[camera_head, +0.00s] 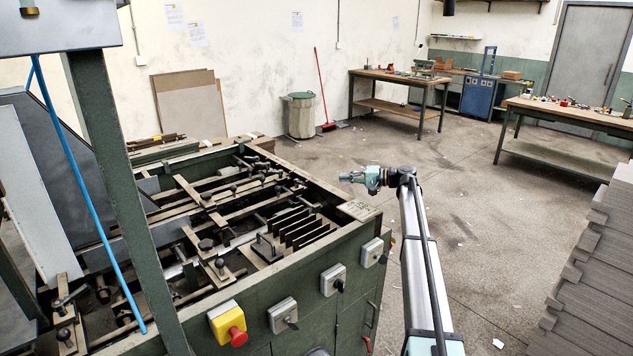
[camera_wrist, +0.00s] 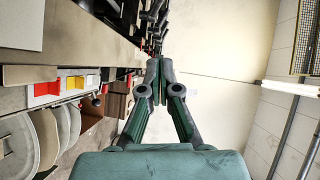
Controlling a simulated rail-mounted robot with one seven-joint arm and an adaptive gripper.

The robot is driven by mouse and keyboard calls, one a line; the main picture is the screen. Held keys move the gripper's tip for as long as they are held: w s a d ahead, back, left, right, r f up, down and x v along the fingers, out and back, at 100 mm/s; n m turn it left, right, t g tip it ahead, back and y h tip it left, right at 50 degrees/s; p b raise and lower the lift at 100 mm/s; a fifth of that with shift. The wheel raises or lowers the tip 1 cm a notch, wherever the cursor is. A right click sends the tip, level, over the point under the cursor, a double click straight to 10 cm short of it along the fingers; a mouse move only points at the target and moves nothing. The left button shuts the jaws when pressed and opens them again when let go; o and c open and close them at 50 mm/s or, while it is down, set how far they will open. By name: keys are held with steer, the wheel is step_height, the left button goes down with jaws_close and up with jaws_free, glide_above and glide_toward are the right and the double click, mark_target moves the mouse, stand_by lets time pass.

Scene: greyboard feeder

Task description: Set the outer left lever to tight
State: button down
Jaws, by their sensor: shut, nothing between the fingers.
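In the head view the green feeder machine (camera_head: 268,293) stands at the left, its open top crossed by bars and several levers with dark knobs. One knobbed lever (camera_head: 64,334) is at the far left of the machine, partly near the blue hose. Another knobbed lever (camera_head: 219,264) is nearer the middle. I cannot tell which is the outer left lever, and no tight marking is readable. In the wrist view my gripper (camera_wrist: 158,68) is shut and empty.
A red stop button (camera_head: 237,336) and several switches line the machine's front. A green post (camera_head: 125,200) and blue hose (camera_head: 90,200) stand at the left. Grey board stacks (camera_head: 595,270) are at the right. Workbenches (camera_head: 400,78) stand behind.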

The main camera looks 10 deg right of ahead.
steer(key=s+a+p+x, duration=0.1)
steer(key=p+x, duration=0.3)
steer(key=x, duration=0.9)
steer(key=shift+s+f+p, duration=0.25)
steer(key=shift+s+p, duration=0.05)
steer(key=shift+s, duration=0.45)
steer(key=shift+s+d+f+t+b, duration=0.1)
steer(key=shift+s+t+b, duration=0.05)
steer(key=shift+t+b, duration=0.2)
